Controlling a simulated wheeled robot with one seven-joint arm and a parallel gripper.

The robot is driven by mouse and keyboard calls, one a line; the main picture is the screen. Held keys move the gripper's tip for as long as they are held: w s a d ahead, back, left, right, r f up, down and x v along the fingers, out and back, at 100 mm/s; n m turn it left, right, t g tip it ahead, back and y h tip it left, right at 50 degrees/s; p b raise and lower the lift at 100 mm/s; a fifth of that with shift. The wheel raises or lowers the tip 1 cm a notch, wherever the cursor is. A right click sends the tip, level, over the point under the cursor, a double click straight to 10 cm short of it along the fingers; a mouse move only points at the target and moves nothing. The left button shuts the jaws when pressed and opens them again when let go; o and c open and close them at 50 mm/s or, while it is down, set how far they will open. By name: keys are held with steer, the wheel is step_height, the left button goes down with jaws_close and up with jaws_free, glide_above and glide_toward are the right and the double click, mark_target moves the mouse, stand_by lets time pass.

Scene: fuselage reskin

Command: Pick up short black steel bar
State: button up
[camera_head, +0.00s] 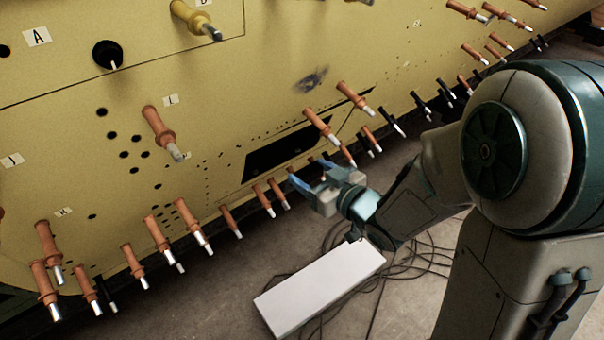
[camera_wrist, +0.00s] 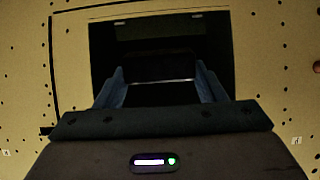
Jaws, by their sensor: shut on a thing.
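My gripper (camera_head: 308,168) is at the dark rectangular opening (camera_head: 262,160) in the yellow fuselage skin (camera_head: 200,90). In the wrist view, its two blue fingers (camera_wrist: 159,68) point into the opening and stand wide apart. They are shut on a dark piece between them, which looks like the short black steel bar (camera_wrist: 160,94).
Orange and black fasteners stick out of the skin in rows around the opening, several close to my gripper. A white box (camera_head: 320,288) lies on the floor below, with loose dark cables (camera_head: 415,262) beside it. Floor between the fasteners and box is clear.

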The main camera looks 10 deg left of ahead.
steer(key=b, duration=0.2)
steer(key=s+d+b, duration=0.1)
steer(key=shift+f+b, duration=0.2)
steer(key=shift+b, duration=0.2)
steer(key=b, duration=0.1)
steer(key=d+b, duration=0.1)
steer(key=b, duration=0.1)
steer(key=shift+s+d+r, duration=0.1)
steer(key=shift+s+r, duration=0.1)
steer(key=shift+s, duration=0.2)
